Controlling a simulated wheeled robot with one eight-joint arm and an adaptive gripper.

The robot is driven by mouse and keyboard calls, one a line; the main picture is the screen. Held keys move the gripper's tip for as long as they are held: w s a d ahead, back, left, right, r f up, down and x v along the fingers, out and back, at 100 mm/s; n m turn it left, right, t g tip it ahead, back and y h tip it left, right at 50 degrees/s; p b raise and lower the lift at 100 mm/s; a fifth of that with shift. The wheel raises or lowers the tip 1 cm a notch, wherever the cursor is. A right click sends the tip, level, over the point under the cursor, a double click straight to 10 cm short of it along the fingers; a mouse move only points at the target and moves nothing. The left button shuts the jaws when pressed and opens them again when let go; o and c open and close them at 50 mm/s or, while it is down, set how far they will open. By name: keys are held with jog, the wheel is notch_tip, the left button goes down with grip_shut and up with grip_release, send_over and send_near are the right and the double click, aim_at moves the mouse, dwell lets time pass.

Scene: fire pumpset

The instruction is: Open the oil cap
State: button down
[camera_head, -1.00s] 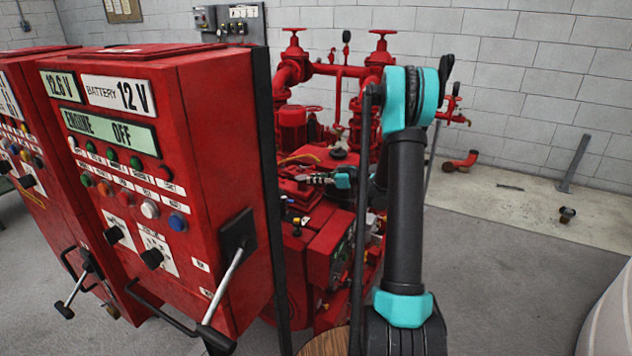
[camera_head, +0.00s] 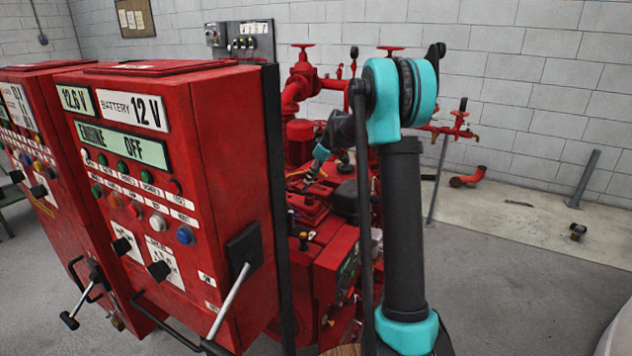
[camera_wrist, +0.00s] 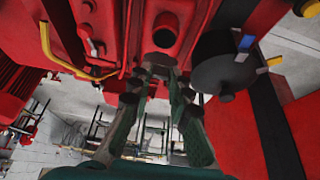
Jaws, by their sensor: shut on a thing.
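In the wrist view, the oil cap (camera_wrist: 158,59) is a small dark round piece on the red engine. My gripper (camera_wrist: 160,72) has its two fingertips closed in on the cap's sides, and the fingers largely hide its lower edge. Another dark round end (camera_wrist: 163,38) sits just beyond it on the red metal. In the head view, my gripper (camera_head: 310,174) points down and left onto the top of the red engine, behind the control cabinet. The cap cannot be made out there.
The red control cabinet (camera_head: 225,150) stands close on the left, with a lever on its side. Red pipes and valves (camera_head: 300,85) rise behind the engine. A black cylinder (camera_wrist: 224,70) and a yellow hose (camera_wrist: 60,60) lie beside the grip.

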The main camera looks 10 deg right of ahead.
jog(key=w+a+g+h, duration=0.2)
jog(key=h, duration=0.1)
jog(key=shift+a+r+g+h, duration=0.3)
jog(key=shift+a+r, duration=0.05)
jog(key=shift+a, duration=0.05)
jog(key=shift+w+a, duration=0.3)
jog(key=shift+a, duration=0.15)
jog(key=c, duration=1.7)
grip_release()
jog(key=shift+a, duration=0.1)
jog(key=r, duration=0.8)
jog(key=d+r, duration=0.1)
jog(key=r, duration=0.3)
jog(key=shift+s, duration=0.3)
jog(key=shift+s+d+f, duration=0.1)
